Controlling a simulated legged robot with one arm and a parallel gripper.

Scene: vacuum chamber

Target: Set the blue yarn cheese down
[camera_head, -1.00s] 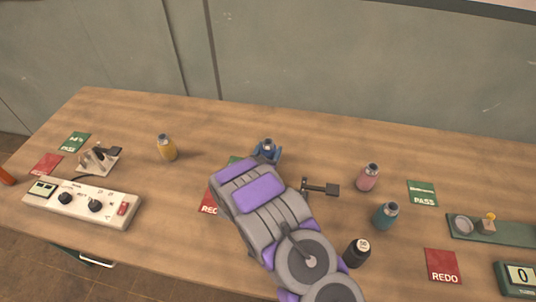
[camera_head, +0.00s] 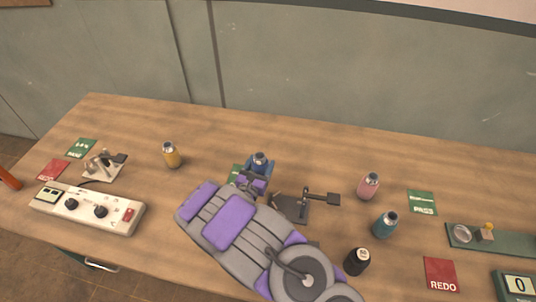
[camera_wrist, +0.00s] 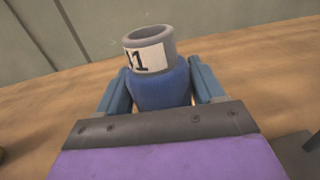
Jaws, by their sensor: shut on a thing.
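The blue yarn cheese (camera_head: 261,161) has a grey top tube; in the wrist view the blue yarn cheese (camera_wrist: 158,85) stands upright, its tube bearing a white label ending in "1". My gripper (camera_wrist: 160,95) is shut on it, with a blue finger on each side. My arm hides part of the table there. I cannot tell whether the cheese's base touches the table.
A black stand (camera_head: 293,207) with a lever is right of my gripper. Yellow (camera_head: 172,155), pink (camera_head: 368,187), teal (camera_head: 385,225) and black (camera_head: 357,261) cheeses stand apart. A white control box (camera_head: 88,208) is at left; red REDO (camera_head: 441,273) and green PASS (camera_head: 422,202) cards lie at right.

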